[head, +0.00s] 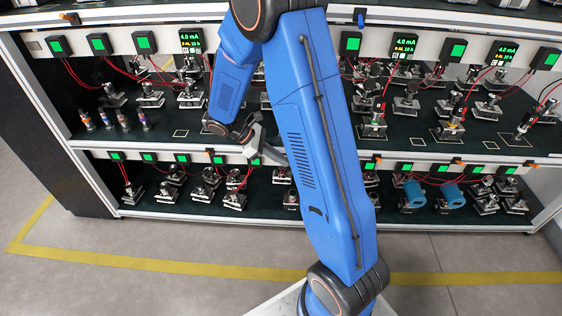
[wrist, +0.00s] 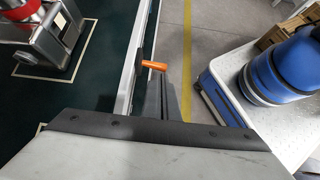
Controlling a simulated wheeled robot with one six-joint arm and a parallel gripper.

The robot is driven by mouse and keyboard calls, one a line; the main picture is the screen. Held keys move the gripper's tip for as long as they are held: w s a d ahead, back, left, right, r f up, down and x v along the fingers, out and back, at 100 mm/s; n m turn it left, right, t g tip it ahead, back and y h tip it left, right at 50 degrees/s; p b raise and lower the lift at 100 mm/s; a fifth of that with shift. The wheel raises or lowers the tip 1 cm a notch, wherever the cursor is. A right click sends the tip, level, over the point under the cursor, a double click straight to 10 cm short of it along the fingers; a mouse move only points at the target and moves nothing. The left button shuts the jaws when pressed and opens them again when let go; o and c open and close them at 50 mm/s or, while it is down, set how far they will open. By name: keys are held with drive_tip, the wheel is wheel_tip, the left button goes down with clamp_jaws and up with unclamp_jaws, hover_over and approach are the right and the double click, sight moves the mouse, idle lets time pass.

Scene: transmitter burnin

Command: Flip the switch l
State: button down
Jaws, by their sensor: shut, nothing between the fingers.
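In the wrist view an orange switch lever (wrist: 153,65) sticks out from the pale front rail of a rack shelf. My gripper (wrist: 162,85) is shut and empty, with its dark fingers right beside the lever; I cannot tell whether they touch it. In the head view my gripper (head: 272,153) is at the gap between the upper and lower shelves, partly hidden behind my blue arm. Other small orange switches show on the rails, such as one at the lower right (head: 528,163). No label is readable, so I cannot tell which is switch l.
The upper shelf (head: 190,135) and lower shelf hold several metal fixtures with red wires. Teal cylinders (head: 453,194) sit on the lower right. A yellow line (head: 150,262) crosses the clear floor in front.

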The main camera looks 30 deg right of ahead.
drive_tip(key=shift+w+d+r+n+g+y, duration=0.1)
drive_tip(key=shift+r+n+g+y, duration=0.3)
drive_tip(key=shift+g, duration=0.3)
drive_tip(key=shift+w+d+r+n+g+y, duration=0.15)
drive_tip(key=shift+n+g+y, duration=0.3)
drive_tip(key=shift+g, duration=0.25)
drive_tip(key=shift+r+n+g, duration=0.1)
drive_tip(key=shift+n+g, duration=0.2)
drive_tip(key=shift+n, duration=0.05)
drive_tip(key=shift+r, duration=0.2)
idle(1.1)
drive_tip(key=shift+r, duration=0.65)
drive_tip(key=shift+a, duration=0.1)
drive_tip(key=w+a+r, duration=0.4)
drive_tip(key=w+a, duration=0.3)
drive_tip(key=w, duration=0.1)
drive_tip(key=shift+a, duration=0.25)
drive_tip(key=shift+s, duration=0.15)
idle(0.4)
